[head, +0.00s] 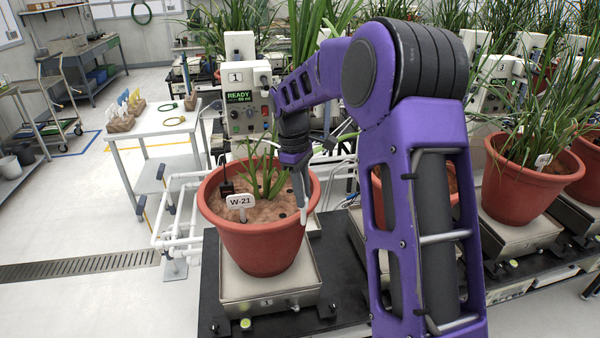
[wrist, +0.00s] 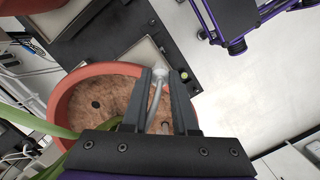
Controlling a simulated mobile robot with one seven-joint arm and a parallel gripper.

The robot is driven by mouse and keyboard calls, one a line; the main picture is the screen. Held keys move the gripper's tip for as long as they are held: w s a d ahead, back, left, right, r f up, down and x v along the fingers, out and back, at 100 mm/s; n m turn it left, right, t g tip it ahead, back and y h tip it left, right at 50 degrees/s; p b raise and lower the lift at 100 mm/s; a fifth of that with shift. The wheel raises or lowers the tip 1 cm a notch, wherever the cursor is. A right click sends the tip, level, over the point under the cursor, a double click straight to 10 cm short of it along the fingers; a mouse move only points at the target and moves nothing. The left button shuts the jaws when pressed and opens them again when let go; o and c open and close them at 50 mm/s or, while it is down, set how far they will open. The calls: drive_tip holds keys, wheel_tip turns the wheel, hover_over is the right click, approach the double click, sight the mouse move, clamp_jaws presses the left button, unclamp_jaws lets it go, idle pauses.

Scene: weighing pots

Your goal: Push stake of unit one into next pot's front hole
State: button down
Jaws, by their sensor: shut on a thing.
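My gripper (head: 297,158) hangs over the right side of the red pot (head: 258,248) labelled W-21. It is shut on a thin pale stake (head: 303,200), which points down near the pot's right inner wall. Whether its tip touches the soil I cannot tell. In the wrist view the stake (wrist: 156,97) shows between the fingers (wrist: 160,85), over the pot rim. A dark hole (head: 283,216) shows in the brown soil near the front right, and a hole (wrist: 96,104) shows in the wrist view. Unit one (head: 248,100), a grey box reading READY, stands behind the pot.
The pot stands on a metal scale (head: 270,289) on a black bench. Green leaves rise from its middle, beside my gripper. White pipes (head: 178,235) run at the left. More potted plants on scales (head: 520,190) stand at the right, beyond my purple arm.

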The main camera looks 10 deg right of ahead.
drive_tip(key=s+f+m+y, duration=0.1)
drive_tip(key=s+f+m, duration=0.4)
drive_tip(key=m, duration=0.5)
drive_tip(key=shift+s+f+g, duration=0.2)
drive_tip(key=shift+f+g, duration=0.1)
drive_tip(key=shift+f, duration=0.65)
drive_tip(key=shift+d+r, duration=0.1)
drive_tip(key=shift+d, duration=0.1)
